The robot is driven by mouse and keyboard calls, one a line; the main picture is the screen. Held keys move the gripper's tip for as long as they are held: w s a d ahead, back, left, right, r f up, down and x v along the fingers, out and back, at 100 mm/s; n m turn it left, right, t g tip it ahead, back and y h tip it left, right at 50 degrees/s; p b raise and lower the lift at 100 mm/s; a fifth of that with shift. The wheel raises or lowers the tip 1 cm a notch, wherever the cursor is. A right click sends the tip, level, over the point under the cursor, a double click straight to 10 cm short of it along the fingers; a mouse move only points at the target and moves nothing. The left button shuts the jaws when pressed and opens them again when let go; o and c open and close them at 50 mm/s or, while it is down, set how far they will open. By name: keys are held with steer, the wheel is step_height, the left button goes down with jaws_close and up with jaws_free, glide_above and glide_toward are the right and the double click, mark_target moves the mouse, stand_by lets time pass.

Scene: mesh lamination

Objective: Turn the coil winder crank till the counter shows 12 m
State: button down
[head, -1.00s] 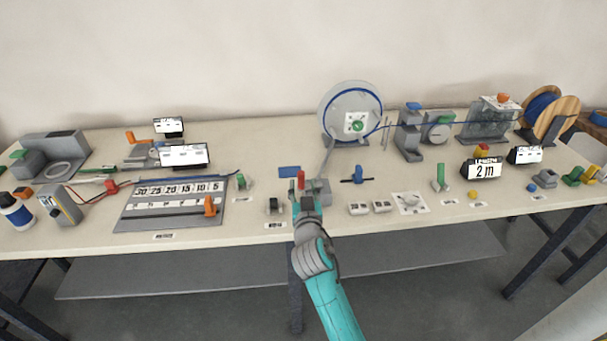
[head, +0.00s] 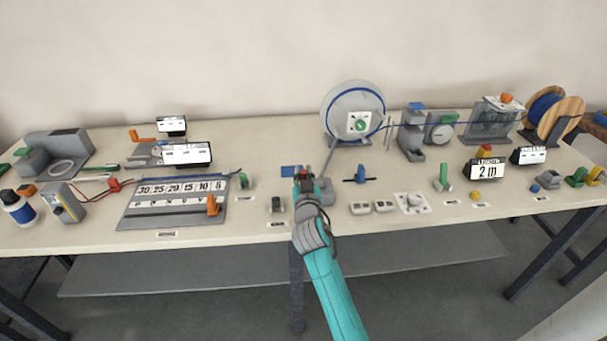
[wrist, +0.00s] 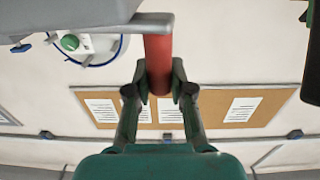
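The coil winder's crank has a red handle (head: 303,173), which also shows in the wrist view (wrist: 158,62). My gripper (head: 303,188) is at the crank, and its two fingers in the wrist view (wrist: 161,88) are closed around the lower part of the handle. The grey winder drum (head: 353,101) with a blue coil around its rim stands behind; its green hub also shows in the wrist view (wrist: 69,42). The counter (head: 487,170) reads 2 m. The crank's base is partly hidden by my gripper.
A blue cable runs from the drum past a grey measuring device (head: 412,130) to a wooden spool (head: 553,110). A number board (head: 172,213) lies to the left. Small grey switches (head: 372,207) sit right of my gripper.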

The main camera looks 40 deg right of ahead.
steer(key=shift+w+m+g+h, duration=0.15)
steer(key=shift+m+g+h, duration=0.15)
steer(key=shift+w+d+m+g+h, duration=0.15)
steer(key=shift+w+m+g+h, duration=0.1)
steer(key=shift+m+g+h, duration=0.4)
steer(key=shift+w+d+m+g+h, duration=0.1)
steer(key=shift+w+m+g+h, duration=0.15)
steer(key=shift+m+g+h, duration=0.4)
steer(key=shift+w+d+m+g+h, duration=0.2)
steer(key=shift+m+g+h, duration=0.3)
steer(key=shift+g, duration=0.2)
steer(key=shift+w+d+m+g+h, duration=0.1)
steer(key=shift+d+m+g+h, duration=0.1)
steer(key=shift+m+g+h, duration=0.4)
steer(key=shift+w+d+m+g+h, duration=0.2)
steer(key=shift+m+g+h, duration=0.15)
steer(key=shift+g, duration=0.45)
steer(key=c, duration=1)
jaws_free()
steer(key=v, duration=1.2)
steer(key=shift+w, duration=0.1)
